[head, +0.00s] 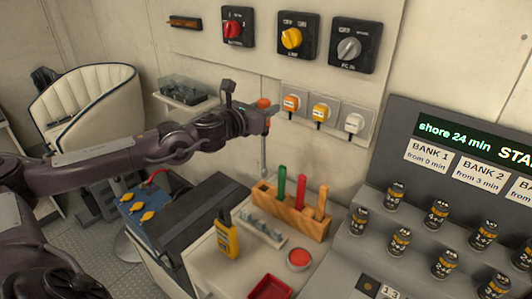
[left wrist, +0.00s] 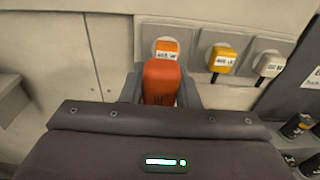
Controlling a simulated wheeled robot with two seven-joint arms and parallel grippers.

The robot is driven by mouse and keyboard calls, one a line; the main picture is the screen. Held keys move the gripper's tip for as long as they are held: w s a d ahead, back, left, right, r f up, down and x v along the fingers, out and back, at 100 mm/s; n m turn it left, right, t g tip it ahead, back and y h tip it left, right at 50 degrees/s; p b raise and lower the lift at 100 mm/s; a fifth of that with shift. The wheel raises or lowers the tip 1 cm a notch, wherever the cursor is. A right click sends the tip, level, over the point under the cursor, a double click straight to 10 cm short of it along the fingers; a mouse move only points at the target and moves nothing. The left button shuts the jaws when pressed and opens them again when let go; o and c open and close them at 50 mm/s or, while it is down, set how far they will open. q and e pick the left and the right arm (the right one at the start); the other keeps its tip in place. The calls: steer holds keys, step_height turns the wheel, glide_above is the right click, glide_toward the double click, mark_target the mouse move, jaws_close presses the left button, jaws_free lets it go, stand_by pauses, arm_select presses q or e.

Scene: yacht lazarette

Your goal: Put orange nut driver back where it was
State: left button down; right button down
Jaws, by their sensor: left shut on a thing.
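My left gripper (head: 264,116) is shut on the orange nut driver (head: 264,103). The driver hangs upright, handle up, its thin grey shaft (head: 264,155) pointing down. In the left wrist view the orange handle (left wrist: 162,82) sits between the two fingers. A wooden block (head: 283,217) stands on the white counter below, holding tools with green, red and orange handles. The shaft's lower end shows just above or behind the block's left end; I cannot tell whether it touches it. My right gripper is not in view.
A yellow meter (head: 227,238), a small tray of grey pieces (head: 262,228), a red button (head: 299,258) and a red tray (head: 269,288) are near the block. Orange, yellow and white plugs (head: 290,103) stick out from the wall behind. A sloped panel (head: 440,200) stands right.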

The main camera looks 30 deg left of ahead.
arm_select(q)
steer(key=p, duration=0.2)
glide_above(264, 170)
steer(key=w, duration=0.1)
step_height(264, 170, down, 12)
steer(key=shift+w+f, duration=0.1)
steer(key=c, duration=1.1)
jaws_free()
steer(key=shift+s+a, duration=0.1)
steer(key=shift+s, duration=0.4)
steer(key=s+r+b, duration=0.1)
steer(key=s+b, duration=0.2)
steer(key=s, duration=0.8)
steer(key=shift+a, duration=0.35)
steer(key=shift+r, duration=0.1)
